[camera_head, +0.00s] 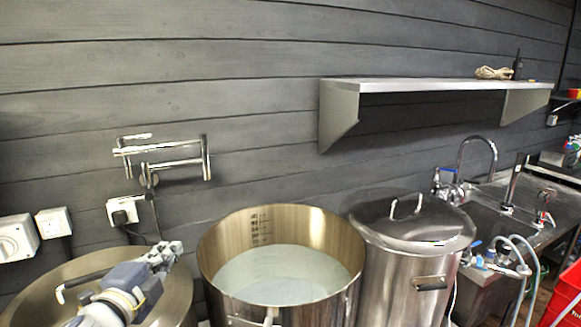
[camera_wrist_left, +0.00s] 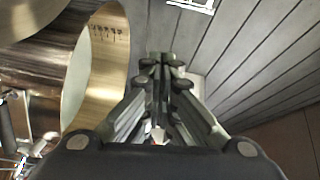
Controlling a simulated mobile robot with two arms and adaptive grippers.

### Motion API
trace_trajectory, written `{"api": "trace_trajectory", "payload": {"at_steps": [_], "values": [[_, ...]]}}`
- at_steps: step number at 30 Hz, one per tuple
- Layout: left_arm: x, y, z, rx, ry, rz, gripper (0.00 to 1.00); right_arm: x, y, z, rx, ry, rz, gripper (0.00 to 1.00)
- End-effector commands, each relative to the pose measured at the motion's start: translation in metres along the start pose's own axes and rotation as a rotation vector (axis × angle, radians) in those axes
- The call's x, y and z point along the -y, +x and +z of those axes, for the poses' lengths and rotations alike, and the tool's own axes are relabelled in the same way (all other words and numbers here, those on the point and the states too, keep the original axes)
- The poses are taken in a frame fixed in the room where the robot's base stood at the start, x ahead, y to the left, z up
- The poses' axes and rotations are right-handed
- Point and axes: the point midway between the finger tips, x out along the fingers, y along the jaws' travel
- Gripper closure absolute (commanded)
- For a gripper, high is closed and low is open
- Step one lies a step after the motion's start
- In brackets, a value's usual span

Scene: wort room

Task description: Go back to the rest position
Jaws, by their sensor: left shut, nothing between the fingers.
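My left gripper (camera_head: 163,254) is in the lower left of the head view, above the lid of the left vessel and just left of the open pot. Its fingers are shut and hold nothing. In the left wrist view the gripper (camera_wrist_left: 160,62) points toward the grey plank wall, with the fingertips together. My right gripper is not in either view.
An open steel pot (camera_head: 280,224) with pale liquid stands in the middle. A lidded steel pot (camera_head: 400,275) stands to its right, and a lidded vessel (camera_head: 30,306) at left. A shelf (camera_head: 420,86) and a chrome rail (camera_head: 165,165) project from the wall. A sink (camera_head: 480,217) is at right.

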Motion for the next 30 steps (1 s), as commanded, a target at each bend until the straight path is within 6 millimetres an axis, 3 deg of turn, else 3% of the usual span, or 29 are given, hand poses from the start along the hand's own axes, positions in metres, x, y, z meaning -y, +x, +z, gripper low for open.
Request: {"api": "trace_trajectory", "payload": {"at_steps": [8,14,21,24,30], "values": [[-0.073,-0.019,-0.006,0.067,-0.221,0.148,1.00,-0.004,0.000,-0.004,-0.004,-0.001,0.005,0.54],[-0.152,-0.056,-0.010,0.183,-0.464,0.317,1.00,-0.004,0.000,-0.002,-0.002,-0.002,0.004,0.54],[-0.267,-0.150,-0.018,0.473,-0.849,0.593,1.00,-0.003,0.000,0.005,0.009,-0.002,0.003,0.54],[-0.300,-0.191,-0.021,0.597,-0.966,0.681,1.00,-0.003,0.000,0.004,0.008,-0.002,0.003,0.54],[-0.343,-0.263,-0.030,0.824,-1.138,0.814,1.00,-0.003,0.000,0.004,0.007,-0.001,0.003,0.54]]}}
